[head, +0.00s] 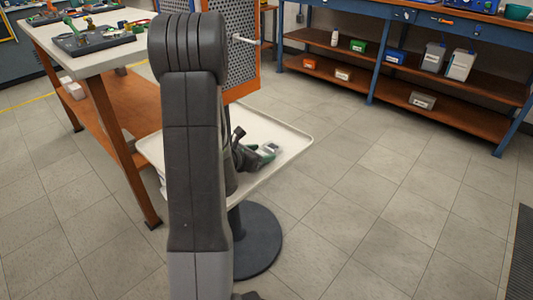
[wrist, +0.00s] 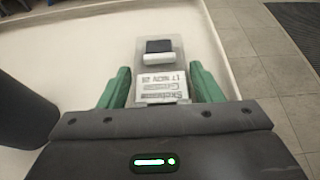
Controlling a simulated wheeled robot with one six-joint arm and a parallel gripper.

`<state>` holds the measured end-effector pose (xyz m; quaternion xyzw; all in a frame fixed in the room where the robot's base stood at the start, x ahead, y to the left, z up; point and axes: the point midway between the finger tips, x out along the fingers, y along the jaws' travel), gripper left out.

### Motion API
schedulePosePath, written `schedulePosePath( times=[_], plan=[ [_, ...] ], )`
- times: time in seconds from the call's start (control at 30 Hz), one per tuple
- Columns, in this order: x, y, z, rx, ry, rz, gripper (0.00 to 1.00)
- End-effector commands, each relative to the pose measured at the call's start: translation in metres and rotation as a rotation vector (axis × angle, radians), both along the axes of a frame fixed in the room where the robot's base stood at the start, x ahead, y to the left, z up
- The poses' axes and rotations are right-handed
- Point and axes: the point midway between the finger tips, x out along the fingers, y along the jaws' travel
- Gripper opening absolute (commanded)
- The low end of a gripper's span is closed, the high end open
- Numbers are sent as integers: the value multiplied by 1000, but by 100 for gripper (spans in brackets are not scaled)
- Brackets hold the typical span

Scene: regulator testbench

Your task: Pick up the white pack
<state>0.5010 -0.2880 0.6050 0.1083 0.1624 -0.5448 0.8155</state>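The white pack (wrist: 161,86) lies in the wrist view with printed dark lettering on its near part. A clear or grey section with a dark square and a white band lies at its far part. It seems to rest on the pale tray (wrist: 60,45). My gripper (wrist: 160,78) has green fingers, one on each side of the pack, with narrow gaps that look open. Whether either finger touches the pack is hard to tell. In the head view my gripper (head: 262,155) is low over the tray (head: 290,132), and my arm hides much of it.
The tray stands on a round dark base (head: 257,250). A workbench (head: 110,55) with fittings stands at the left, close to the tray. A perforated panel (head: 240,50) stands behind. Blue-framed shelves (head: 400,60) with bins are at the back right.

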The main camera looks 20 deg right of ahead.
Motion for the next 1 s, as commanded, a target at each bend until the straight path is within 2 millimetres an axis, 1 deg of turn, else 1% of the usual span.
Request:
schedulePosePath(
  times=[0.03, 0.1, 0.13, 0.47, 0.57, 0.77, 0.8, 0.87, 0.97, 1.0],
  plan=[
    [0, 0, 0, 0, 0, 0, 49],
    [0, 0, 0, 0, 0, 0, 35],
    [0, 0, 0, 0, 0, 0, 31],
    [0, 0, 3, -1, -1, 0, 31],
    [0, 0, 11, -1, -2, -1, 31],
    [0, 0, 38, -1, -4, 0, 31],
    [-1, 4, 40, 0, -1, 2, 31],
    [-6, 17, 37, 0, 2, 5, 31],
    [-14, 38, 37, 0, 2, 5, 31],
    [-18, 48, 37, 1, 3, 7, 31]
  ],
)
